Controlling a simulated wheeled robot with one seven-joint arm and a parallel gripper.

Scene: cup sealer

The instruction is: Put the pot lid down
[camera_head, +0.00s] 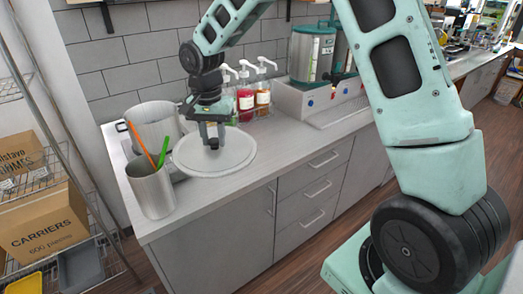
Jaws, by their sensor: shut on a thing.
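The pot lid (236,154) is a round, flat, pale grey disc near the front edge of the counter. My gripper (211,140) points down over its middle and is shut on the dark knob (213,143) of the lid. The lid looks level and close to the counter top; I cannot tell whether it touches it. The open steel pot (156,124) stands behind and to the left of the lid, and the lid partly hides what lies between them.
A steel container (152,190) with an orange and a green utensil stands left of the lid at the counter corner. Pump bottles (246,104) stand behind. A dispenser station (308,100) is to the right. The counter (287,143) between is clear.

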